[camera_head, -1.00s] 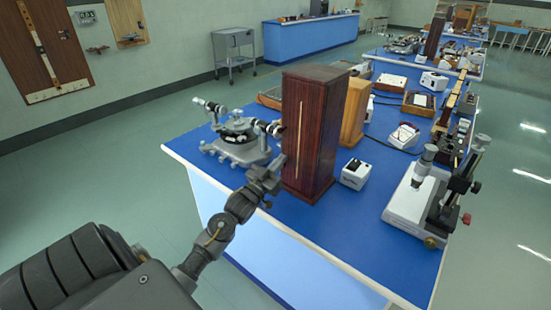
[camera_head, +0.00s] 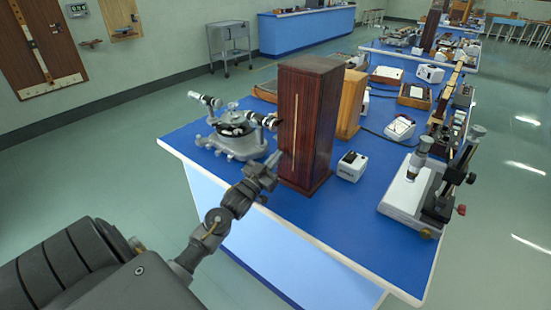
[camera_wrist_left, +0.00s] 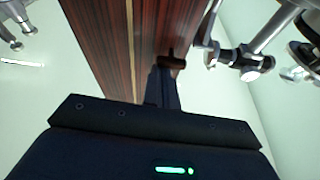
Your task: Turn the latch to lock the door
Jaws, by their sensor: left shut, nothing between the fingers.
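The tall dark reddish-brown wooden cabinet (camera_head: 312,125) stands upright on the blue bench, with a pale vertical strip down one face. Its striped wood also fills the upper middle of the left wrist view (camera_wrist_left: 105,45). A small dark latch (camera_wrist_left: 173,61) sticks out from the wood there, right at my fingertips. My left gripper (camera_head: 272,160) is beside the cabinet's lower left side, near the bench edge. Its fingers are shut with nothing between them; in the left wrist view the fingers (camera_wrist_left: 162,82) partly cover the latch's surroundings. I cannot tell whether they touch it. My right gripper is not in view.
A grey spectrometer (camera_head: 235,132) stands close to the cabinet's left, near my fingers. A small white box (camera_head: 351,167) sits to the right, and a microscope-like instrument (camera_head: 412,185) farther right. The bench front (camera_head: 310,220) is bare blue.

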